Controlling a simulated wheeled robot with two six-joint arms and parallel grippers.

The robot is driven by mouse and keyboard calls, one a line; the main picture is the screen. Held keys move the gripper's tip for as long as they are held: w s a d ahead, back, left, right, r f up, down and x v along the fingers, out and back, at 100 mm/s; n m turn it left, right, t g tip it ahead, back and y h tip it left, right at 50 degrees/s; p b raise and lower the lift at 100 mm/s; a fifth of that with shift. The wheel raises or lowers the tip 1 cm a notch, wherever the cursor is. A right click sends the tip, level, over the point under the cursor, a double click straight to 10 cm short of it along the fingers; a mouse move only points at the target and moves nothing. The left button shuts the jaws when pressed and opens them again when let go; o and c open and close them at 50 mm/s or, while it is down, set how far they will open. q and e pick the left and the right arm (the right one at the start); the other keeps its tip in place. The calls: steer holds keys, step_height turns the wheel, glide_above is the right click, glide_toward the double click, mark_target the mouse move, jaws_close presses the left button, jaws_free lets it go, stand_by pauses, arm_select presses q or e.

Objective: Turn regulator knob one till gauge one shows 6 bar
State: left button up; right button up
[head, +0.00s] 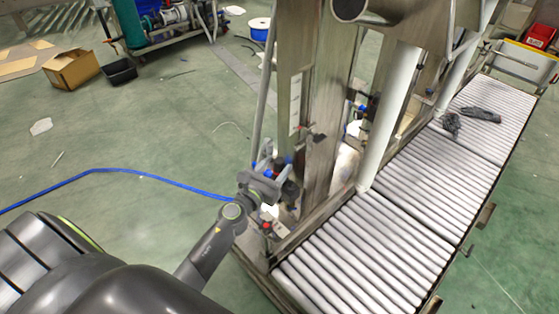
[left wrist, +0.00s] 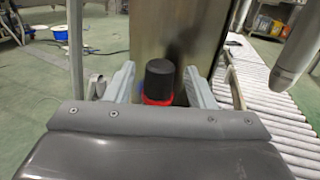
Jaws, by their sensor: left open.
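A black cylindrical knob (left wrist: 160,78) with a red collar stands upright in front of a steel column in the left wrist view. The two grey fingers of my left gripper (left wrist: 162,82) are apart on either side of it, with a visible gap to each finger. In the head view my left gripper (head: 270,178) is at the foot of the steel frame, among small fittings that partly hide behind it. I cannot tell which knob number this is. No gauge face can be read in either view. My right gripper is not in view.
A roller conveyor (head: 372,240) runs from the frame to the upper right, with dark cloth-like items (head: 480,114) on it. The steel column (head: 325,110) rises close behind the gripper. A blue hose (head: 110,170) crosses the green floor. A cardboard box (head: 72,70) stands far left.

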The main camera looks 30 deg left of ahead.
arm_select(q)
steer(key=shift+w, duration=1.25)
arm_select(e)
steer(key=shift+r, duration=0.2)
arm_select(q)
steer(key=shift+c, duration=0.4)
steer(key=c, duration=0.9)
steer(key=shift+h, duration=0.3)
